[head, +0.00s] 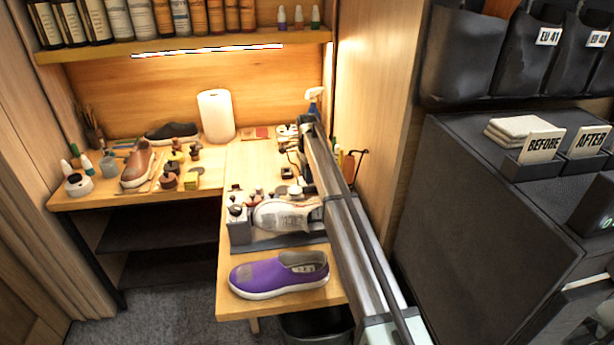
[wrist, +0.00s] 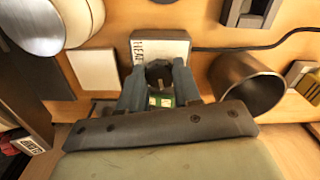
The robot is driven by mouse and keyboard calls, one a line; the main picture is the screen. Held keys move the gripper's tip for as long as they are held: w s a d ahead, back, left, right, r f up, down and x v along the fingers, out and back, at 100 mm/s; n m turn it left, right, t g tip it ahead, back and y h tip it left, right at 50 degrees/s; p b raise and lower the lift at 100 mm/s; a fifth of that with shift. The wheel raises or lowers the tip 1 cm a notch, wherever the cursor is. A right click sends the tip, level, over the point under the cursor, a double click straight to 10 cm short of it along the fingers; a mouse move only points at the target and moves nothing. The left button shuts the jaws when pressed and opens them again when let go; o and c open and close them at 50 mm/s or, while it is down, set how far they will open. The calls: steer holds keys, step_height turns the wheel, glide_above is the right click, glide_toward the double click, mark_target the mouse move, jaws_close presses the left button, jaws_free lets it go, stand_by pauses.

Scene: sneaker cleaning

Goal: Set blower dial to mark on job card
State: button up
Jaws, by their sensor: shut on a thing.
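In the wrist view, a pale box (wrist: 174,47) with dark lettering, which seems to read HEAT, sits at the top middle. A dark round dial (wrist: 158,71) is in front of it. My gripper (wrist: 159,82) has one finger on each side of this dial and is shut on it. A small green patch shows between the fingers below the dial. The dial's pointer and marks cannot be made out. In the head view my arm reaches over the bench to its back, and the dial and fingertips are too small or hidden to tell. I cannot pick out the job card for sure.
A metal cylinder (wrist: 247,82) stands close right of my gripper, with a black cable (wrist: 260,47) behind it. A blank white card or block (wrist: 94,74) lies to the left. In the head view, a purple shoe (head: 279,275) and a paper towel roll (head: 216,116) stand on the bench.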

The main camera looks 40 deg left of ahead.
steer(key=shift+a+m, duration=0.1)
steer(key=shift+m, duration=0.2)
steer(key=m, duration=0.3)
steer(key=shift+m, duration=0.3)
steer(key=shift+m, duration=2)
steer(key=o, duration=0.8)
